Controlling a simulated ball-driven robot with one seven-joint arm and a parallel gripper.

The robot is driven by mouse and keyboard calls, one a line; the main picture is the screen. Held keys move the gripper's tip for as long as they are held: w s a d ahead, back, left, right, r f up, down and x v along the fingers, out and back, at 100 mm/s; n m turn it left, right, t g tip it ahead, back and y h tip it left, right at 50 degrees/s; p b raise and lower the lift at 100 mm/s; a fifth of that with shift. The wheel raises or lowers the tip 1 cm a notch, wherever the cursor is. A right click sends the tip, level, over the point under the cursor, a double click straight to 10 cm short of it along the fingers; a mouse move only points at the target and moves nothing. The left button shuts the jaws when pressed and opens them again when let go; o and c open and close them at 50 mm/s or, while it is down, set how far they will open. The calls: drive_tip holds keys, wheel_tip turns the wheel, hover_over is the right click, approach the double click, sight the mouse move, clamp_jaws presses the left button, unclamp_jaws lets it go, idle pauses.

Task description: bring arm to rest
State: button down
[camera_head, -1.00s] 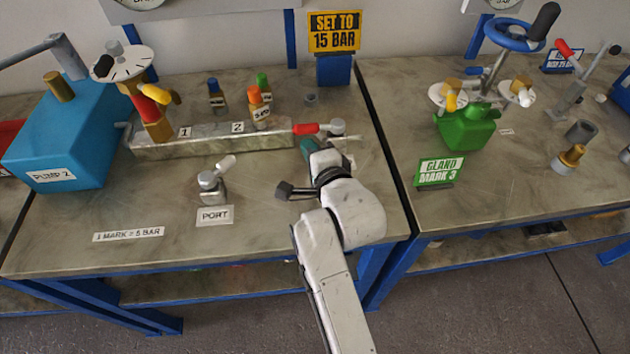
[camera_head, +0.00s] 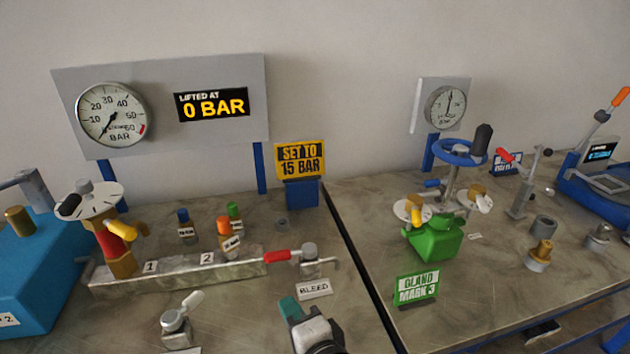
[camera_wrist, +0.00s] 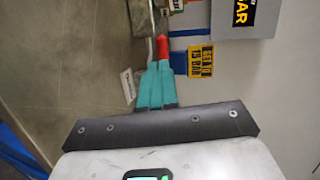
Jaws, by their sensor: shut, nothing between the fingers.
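My gripper (camera_head: 289,308) is at the bottom middle of the head view, over the front part of the bench, with its teal fingers together. The wrist view also shows the gripper (camera_wrist: 157,75), shut and empty. The red-handled bleed valve (camera_head: 308,262) stands just beyond the fingertips, above the BLEED label (camera_head: 314,289). Its red handle (camera_wrist: 163,47) lies beyond the fingertips in the wrist view, and there I cannot tell the gap. In the head view the gripper looks apart from the handle. Most of my arm is out of the head view.
The PORT fitting (camera_head: 177,328) is at front left. The large gauge panel (camera_head: 160,70) reads 0 BAR on its display. A green vessel (camera_head: 435,240) stands on the right bench, across a gap.

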drive_tip(key=d+f+n+h, duration=0.1)
drive_tip(key=d+f, duration=0.1)
drive_tip(key=d, duration=0.2)
drive_tip(key=s+d+f+n+g+h, duration=0.1)
drive_tip(key=d, duration=0.4)
drive_tip(key=d+f+n+h, duration=0.1)
drive_tip(key=d+f+h, duration=0.1)
drive_tip(key=d, duration=0.2)
drive_tip(key=shift+s+d+f+n+g, duration=0.2)
drive_tip(key=shift+d+f+n+g, duration=0.1)
drive_tip(key=shift+d+g, duration=0.1)
drive_tip(key=s+d+f+n+g+h, duration=0.2)
drive_tip(key=s+d+f+n+g, duration=0.15)
drive_tip(key=s+d, duration=0.5)
drive_tip(key=s+d+f+n+g+h, duration=0.15)
drive_tip(key=s+d+f+n, duration=0.25)
drive_tip(key=s+d, duration=0.4)
drive_tip(key=s+d+f+g, duration=0.2)
drive_tip(key=s+f+g, duration=0.3)
drive_tip(key=s, duration=0.5)
drive_tip(key=shift+s+d+f, duration=0.15)
drive_tip(key=shift+s+f, duration=0.2)
drive_tip(key=shift+f, duration=0.45)
drive_tip(key=shift+n, duration=0.35)
